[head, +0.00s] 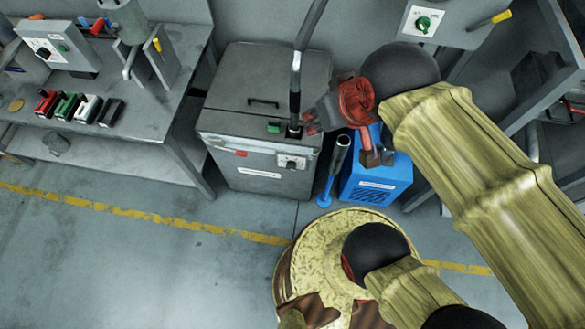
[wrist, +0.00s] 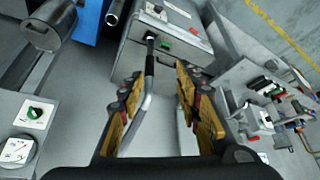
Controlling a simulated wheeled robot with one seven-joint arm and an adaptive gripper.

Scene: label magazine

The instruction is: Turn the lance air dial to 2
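Several dial panels are in view, and their lettering is too small to read, so I cannot tell which is the lance air dial. One panel (head: 292,162) is on the front of the grey cabinet. A third (head: 45,48) stands on the left bench. A green knob (wrist: 35,112) also shows at the left of the wrist view. My gripper (head: 312,121) is above the cabinet's right front corner. In the wrist view its fingers (wrist: 160,74) are apart, with a pipe seen between them; contact is unclear.
The grey cabinet (head: 240,80) has an upright pipe (head: 296,75) at its right front. A blue box (head: 378,180) and a blue-ended tube (head: 328,185) stand beside it. The left bench (head: 140,115) holds several coloured blocks. Floor at the front left is clear.

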